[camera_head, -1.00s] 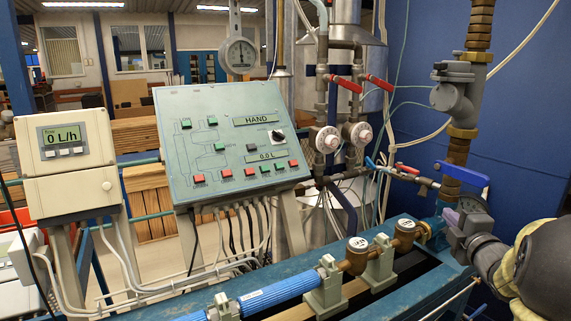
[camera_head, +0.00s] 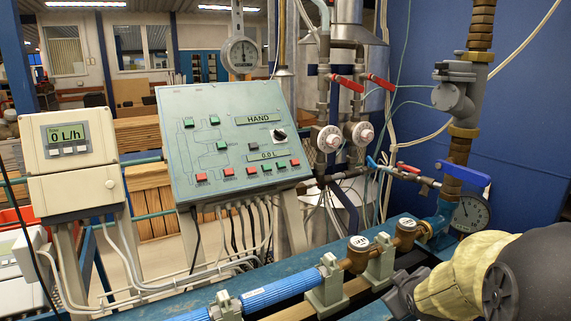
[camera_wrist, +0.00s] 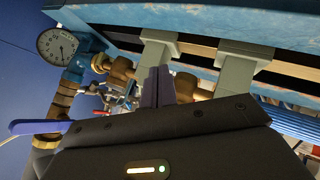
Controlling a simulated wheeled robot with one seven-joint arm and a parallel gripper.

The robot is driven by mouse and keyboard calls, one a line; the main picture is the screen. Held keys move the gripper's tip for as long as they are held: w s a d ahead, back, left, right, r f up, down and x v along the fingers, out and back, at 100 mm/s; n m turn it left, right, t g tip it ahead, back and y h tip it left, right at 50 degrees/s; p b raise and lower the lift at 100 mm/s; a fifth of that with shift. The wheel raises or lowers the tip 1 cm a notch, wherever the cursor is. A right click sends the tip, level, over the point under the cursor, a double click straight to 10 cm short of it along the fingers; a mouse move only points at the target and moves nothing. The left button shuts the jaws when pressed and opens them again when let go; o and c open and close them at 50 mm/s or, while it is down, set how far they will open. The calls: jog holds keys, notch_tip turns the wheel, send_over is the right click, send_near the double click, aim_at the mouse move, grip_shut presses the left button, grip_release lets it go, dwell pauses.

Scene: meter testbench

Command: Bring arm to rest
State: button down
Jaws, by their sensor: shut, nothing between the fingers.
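My arm (camera_head: 470,280) comes in from the lower right in the head view, with a yellowish cover and dark links. My gripper (camera_wrist: 157,86) shows in the wrist view as two purple fingers held together, with nothing between them. In the head view its dark grey end (camera_head: 403,292) is low, in front of the bench's pipe run, and the fingers cannot be made out there. In the wrist view the fingers overlap the brass meter fittings (camera_wrist: 187,88) in the picture. I cannot tell whether they touch.
The blue bench holds a blue pipe (camera_head: 285,292) and brass meters (camera_head: 358,252). A round gauge (camera_head: 470,213) and a blue-handled valve (camera_head: 462,173) stand behind my arm. A control panel (camera_head: 232,140) and a flow display box (camera_head: 68,150) are at left.

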jog(key=s+a+f+m+g+y, duration=0.1)
jog(key=s+a+f+m+g, duration=0.3)
jog(key=s, duration=0.4)
jog(key=s+a+f+m+g+y, duration=0.1)
jog(key=s+a+f+m+g, duration=0.2)
jog(key=s+a, duration=0.45)
notch_tip(320, 180, up, 11)
jog(key=n+p, duration=0.1)
jog(key=p, duration=1.1)
jog(key=shift+s+d+r, duration=0.15)
jog(key=shift+d+r, duration=0.05)
jog(key=shift+d, duration=0.15)
jog(key=c, duration=2)
grip_release()
jog(key=o, duration=0.6)
jog(key=shift+d, duration=0.1)
jog(key=shift+s, duration=0.1)
